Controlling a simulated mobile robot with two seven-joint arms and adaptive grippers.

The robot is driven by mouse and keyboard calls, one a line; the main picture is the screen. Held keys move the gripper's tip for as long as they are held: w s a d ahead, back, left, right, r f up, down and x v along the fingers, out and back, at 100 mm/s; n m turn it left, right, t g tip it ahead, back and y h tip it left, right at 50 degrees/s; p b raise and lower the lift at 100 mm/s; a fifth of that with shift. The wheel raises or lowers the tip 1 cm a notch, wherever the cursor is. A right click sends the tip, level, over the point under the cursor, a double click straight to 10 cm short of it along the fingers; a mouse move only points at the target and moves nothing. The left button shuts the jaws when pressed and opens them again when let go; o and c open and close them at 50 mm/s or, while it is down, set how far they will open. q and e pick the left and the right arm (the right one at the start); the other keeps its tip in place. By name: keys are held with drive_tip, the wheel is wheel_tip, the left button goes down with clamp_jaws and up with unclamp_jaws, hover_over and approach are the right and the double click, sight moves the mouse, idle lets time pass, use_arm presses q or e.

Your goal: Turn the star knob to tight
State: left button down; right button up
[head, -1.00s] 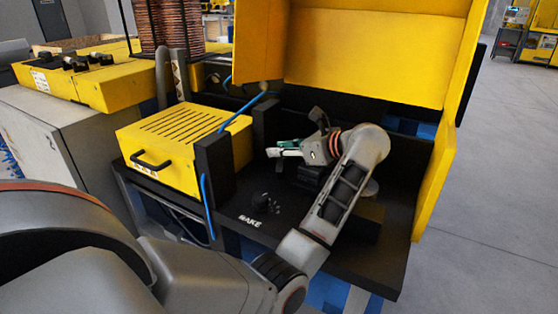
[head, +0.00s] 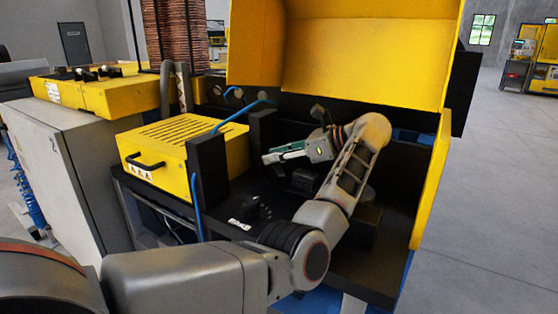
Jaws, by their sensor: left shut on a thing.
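A small black lobed knob (head: 258,208), which looks like the star knob, stands on the dark bench top beside a white-lettered label (head: 239,224). My left gripper (head: 268,157) is above and behind it in the picture, clear of this knob. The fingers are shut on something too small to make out. My right gripper is not in view.
A yellow slotted box (head: 175,150) with a black handle stands left of the front black post (head: 207,180), which carries a blue cable. A yellow hood (head: 350,60) and side panel (head: 433,180) enclose the bench at the back and right. Open floor lies further right.

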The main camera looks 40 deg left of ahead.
use_arm(q)
drive_tip(key=shift+a+n+g+b, duration=0.15)
drive_tip(key=shift+n+g+b, duration=0.15)
drive_tip(key=shift+n+b, duration=0.1)
drive_tip(key=shift+g+b, duration=0.35)
drive_tip(key=shift+g, duration=0.05)
drive_tip(key=shift+n+h, duration=0.3)
drive_tip(key=shift+n, duration=0.2)
drive_tip(key=shift+r+g+b, duration=0.15)
drive_tip(key=shift+g+b, duration=0.15)
drive_tip(key=shift+b, duration=0.1)
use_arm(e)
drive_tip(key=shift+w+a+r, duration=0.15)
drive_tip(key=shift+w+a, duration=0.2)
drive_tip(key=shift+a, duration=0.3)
